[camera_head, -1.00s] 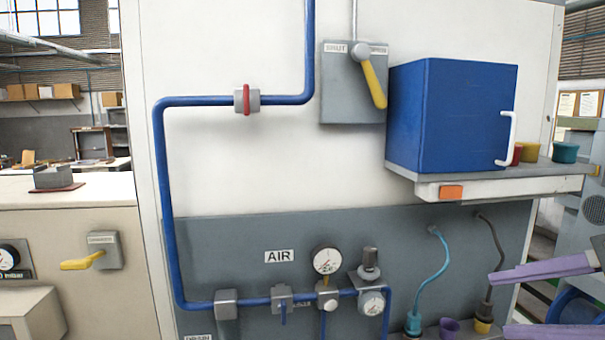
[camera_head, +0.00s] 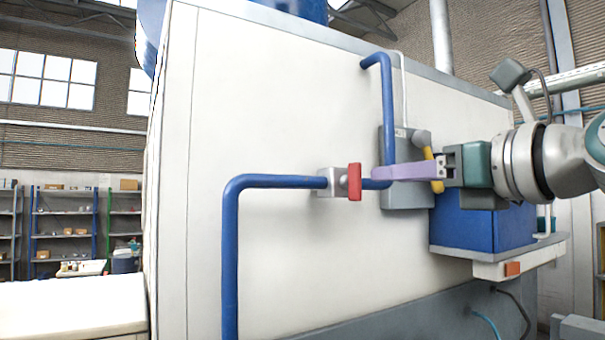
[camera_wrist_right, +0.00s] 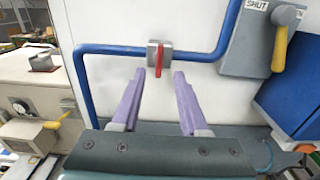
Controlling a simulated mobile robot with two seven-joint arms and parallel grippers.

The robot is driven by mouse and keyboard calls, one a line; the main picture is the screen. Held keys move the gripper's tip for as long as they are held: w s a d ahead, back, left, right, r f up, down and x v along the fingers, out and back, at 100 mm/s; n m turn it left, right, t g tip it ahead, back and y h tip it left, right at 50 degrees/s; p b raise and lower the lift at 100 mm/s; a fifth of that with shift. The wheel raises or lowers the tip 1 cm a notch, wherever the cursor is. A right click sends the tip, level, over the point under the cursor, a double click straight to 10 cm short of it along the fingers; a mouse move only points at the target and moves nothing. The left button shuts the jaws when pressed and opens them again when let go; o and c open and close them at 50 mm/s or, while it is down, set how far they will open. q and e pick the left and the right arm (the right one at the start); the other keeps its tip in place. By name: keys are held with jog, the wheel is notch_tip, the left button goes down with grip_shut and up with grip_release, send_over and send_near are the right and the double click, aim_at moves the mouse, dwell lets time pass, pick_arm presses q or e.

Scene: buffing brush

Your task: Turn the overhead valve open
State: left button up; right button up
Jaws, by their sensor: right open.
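The overhead valve is a grey body with a red handle (camera_head: 354,182) on the blue pipe, high on the white wall. In the right wrist view the red handle (camera_wrist_right: 165,58) hangs down across the grey valve body and lies just beyond the fingertips, between them. My right gripper (camera_head: 376,173) comes in from the right with purple fingers level with the handle. In the right wrist view its fingers (camera_wrist_right: 160,73) are apart with nothing between them. Whether a finger touches the handle cannot be told. My left gripper is not in view.
A grey box with a yellow lever (camera_wrist_right: 279,47), marked SHUT, is right of the valve. A blue cabinet (camera_head: 470,228) stands on a shelf below my right arm. The blue pipe (camera_head: 230,260) runs down the wall at left.

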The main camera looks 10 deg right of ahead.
aim_at(360, 178)
jog(key=p+x, duration=0.2)
jog(key=x, duration=0.4)
jog(key=shift+w+r+p, duration=0.1)
jog(key=shift+w+p, duration=0.15)
jog(key=shift+p, duration=0.1)
jog(key=shift+w+a, duration=0.25)
jog(key=shift+w, duration=0.25)
grip_shut()
